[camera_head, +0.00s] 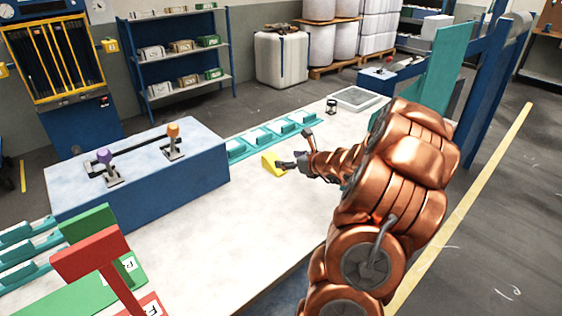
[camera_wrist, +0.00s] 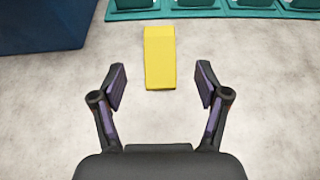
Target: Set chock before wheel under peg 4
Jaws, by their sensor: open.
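The yellow wedge-shaped chock (camera_head: 272,163) lies on the pale worktop, in front of the row of teal holders. In the wrist view the chock (camera_wrist: 160,55) is upright in the picture, centred ahead of my fingers. My gripper (camera_head: 294,152) is beside the chock, at the end of my copper arm. In the wrist view my gripper (camera_wrist: 161,88) is open and empty, with one finger on each side of the chock's near end. I cannot make out a wheel or a numbered peg 4.
Teal holders (camera_head: 270,137) line the far edge. Red (camera_head: 90,255) and green (camera_head: 88,222) signs stand front left. The worktop around the chock is clear.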

